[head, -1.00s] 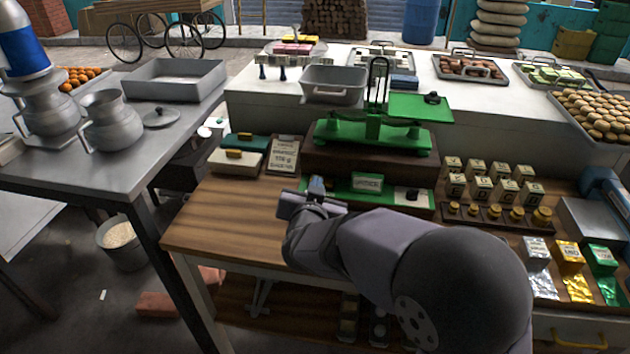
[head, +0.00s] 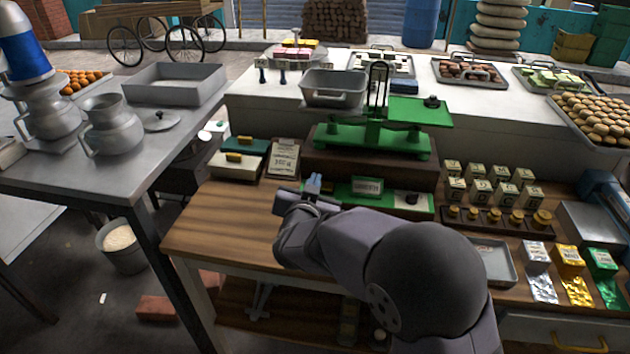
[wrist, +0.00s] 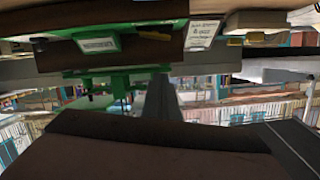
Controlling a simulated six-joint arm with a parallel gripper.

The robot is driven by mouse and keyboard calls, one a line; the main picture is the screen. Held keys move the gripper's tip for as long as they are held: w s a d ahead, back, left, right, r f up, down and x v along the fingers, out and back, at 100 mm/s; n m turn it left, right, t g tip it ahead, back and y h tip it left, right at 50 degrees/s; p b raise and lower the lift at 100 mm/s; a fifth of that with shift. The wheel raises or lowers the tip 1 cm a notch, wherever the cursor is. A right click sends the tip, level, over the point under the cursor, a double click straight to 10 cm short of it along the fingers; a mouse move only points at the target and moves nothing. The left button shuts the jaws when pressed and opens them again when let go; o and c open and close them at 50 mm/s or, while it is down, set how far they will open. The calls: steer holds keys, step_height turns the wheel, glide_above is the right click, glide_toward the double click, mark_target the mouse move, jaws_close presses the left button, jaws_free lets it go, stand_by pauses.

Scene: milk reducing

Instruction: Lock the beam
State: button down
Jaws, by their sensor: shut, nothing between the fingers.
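The green balance scale (head: 372,137) with its beam stands on a dark brown wooden block behind my gripper. Its pan on the right (head: 420,110) carries a small dark object. Below the block, a green strip holds a label plate (head: 367,186) and a white panel with a black knob (head: 411,198). My gripper (head: 314,182) is shut and empty, in front of the strip's left part and left of the label and knob.
A price board (head: 284,157) and two boxes stand left of the block. Lettered blocks (head: 480,188) and brass weights (head: 498,217) stand to the right. A grey tray (head: 494,262) and foil packets (head: 540,275) lie at the front right. The wooden tabletop (head: 225,225) is clear at left.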

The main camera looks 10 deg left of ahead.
steer(key=p+x, duration=0.2)
steer(key=x, duration=0.5)
steer(key=shift+w+d, duration=0.1)
steer(key=shift+w+a+f, duration=0.1)
steer(key=shift+a+f, duration=0.15)
steer(key=shift+f, duration=0.85)
steer(key=shift+a+f+p, duration=0.25)
steer(key=shift+f+p, duration=0.1)
steer(key=shift+f, duration=0.55)
